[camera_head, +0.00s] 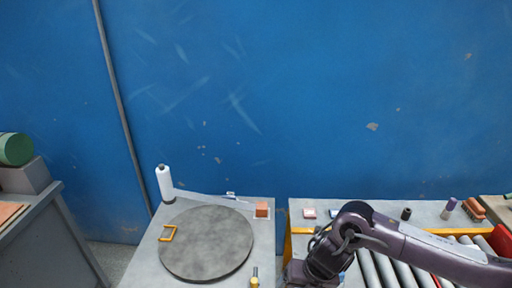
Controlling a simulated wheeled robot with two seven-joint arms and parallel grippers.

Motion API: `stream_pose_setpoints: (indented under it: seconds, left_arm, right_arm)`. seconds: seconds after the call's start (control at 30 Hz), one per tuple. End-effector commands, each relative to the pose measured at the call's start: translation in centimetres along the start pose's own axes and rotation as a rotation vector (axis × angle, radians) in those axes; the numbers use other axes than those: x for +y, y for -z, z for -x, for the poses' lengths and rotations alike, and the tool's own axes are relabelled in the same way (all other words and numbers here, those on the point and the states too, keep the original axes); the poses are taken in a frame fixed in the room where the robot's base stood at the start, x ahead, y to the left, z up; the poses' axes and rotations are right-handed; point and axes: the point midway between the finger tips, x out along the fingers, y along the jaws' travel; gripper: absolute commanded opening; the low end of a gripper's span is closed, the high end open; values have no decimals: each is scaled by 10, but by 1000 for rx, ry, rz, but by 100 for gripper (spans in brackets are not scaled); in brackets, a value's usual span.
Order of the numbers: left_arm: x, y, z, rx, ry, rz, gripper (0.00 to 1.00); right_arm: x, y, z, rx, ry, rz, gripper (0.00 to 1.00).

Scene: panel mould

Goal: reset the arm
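My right arm (430,250) comes in from the right edge and bends down over the left part of the right-hand table. Its dark wrist end (318,262) hangs near the gap between the two tables. The fingers cannot be made out there, so I cannot tell whether the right gripper is open or shut. My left arm and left gripper are not in view.
Rollers (387,270) and small items are on the right table. A blue wall (270,90) stands behind.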

Motion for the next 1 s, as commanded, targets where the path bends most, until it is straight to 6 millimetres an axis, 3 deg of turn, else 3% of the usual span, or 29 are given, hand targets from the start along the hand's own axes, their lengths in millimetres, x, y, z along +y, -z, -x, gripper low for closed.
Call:
stream_pose_setpoints:
  seconds: [0.17,0.3,0.4,0.5,0.57,0.67,0.8,1.0]
  left_arm:
    - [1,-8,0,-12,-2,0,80]
    - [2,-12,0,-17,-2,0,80]
    - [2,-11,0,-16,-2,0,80]
    - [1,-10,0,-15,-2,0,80]
    - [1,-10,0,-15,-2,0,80]
    - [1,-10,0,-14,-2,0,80]
    - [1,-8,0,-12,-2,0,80]
    - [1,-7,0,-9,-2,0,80]
  right_arm:
    - [73,26,-14,-56,-180,-94,80]
    - [142,44,-4,-112,-384,-306,80]
    - [174,48,16,-142,-517,-534,80]
    - [184,44,37,-159,-617,-809,80]
    - [179,39,48,-166,-656,-993,80]
    - [154,32,62,-174,-687,-1325,80]
    - [91,35,66,-187,-646,-1804,80]
    - [10,64,61,-220,-509,-2291,80]
